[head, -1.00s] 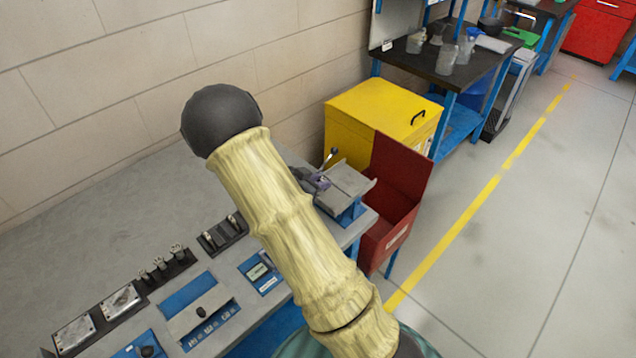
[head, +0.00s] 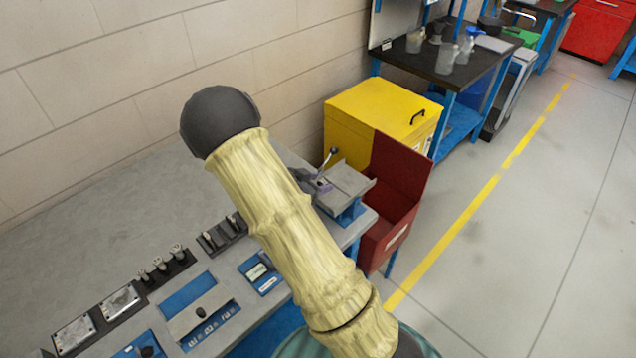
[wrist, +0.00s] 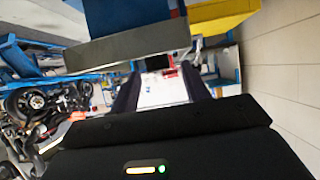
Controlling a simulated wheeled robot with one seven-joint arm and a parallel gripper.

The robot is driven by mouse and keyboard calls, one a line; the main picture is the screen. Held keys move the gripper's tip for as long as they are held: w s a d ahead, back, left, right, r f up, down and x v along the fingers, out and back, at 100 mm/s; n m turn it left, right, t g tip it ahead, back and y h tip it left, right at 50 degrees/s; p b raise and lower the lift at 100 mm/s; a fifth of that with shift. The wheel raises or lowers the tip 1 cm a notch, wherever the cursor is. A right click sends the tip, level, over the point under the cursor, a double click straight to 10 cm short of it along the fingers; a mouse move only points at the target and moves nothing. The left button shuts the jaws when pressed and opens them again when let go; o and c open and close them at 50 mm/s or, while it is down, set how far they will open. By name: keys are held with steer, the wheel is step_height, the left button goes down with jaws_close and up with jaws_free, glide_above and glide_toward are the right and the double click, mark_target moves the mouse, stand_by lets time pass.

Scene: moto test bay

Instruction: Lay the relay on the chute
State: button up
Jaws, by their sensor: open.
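The chute (head: 347,178), a grey plate on a blue base, stands at the right end of the bench. My arm crosses the head view and hides most of my gripper there. A small purple piece (head: 322,186) shows at the chute's left edge; I cannot tell whether it is a fingertip of mine or another part. In the wrist view my gripper (wrist: 160,72) is open, with two dark fingers apart and nothing clear between them. A large grey and blue body, probably the chute (wrist: 130,45), is close above the fingers. I cannot make out the relay.
A lever with a dark knob (head: 333,151) stands beside the chute. A red bin (head: 395,190) adjoins the bench end, with a yellow cabinet (head: 375,110) behind it. Switch and meter panels (head: 203,310) line the bench front. The bench's back left is bare.

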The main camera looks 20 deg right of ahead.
steer(key=v, duration=1.2)
steer(key=shift+f, duration=0.15)
steer(key=w+a+r+n+t+y, duration=0.2)
steer(key=a+r+n+t+y, duration=0.15)
steer(key=n+y, duration=0.45)
steer(key=s+d+n+g+y, duration=0.1)
steer(key=s+n+g+y, duration=0.2)
steer(key=s, duration=1.4)
steer(key=n+g, duration=0.2)
steer(key=n, duration=0.1)
steer(key=shift+s+d+r, duration=0.15)
steer(key=shift+s+d, duration=0.15)
steer(key=shift+s, duration=0.1)
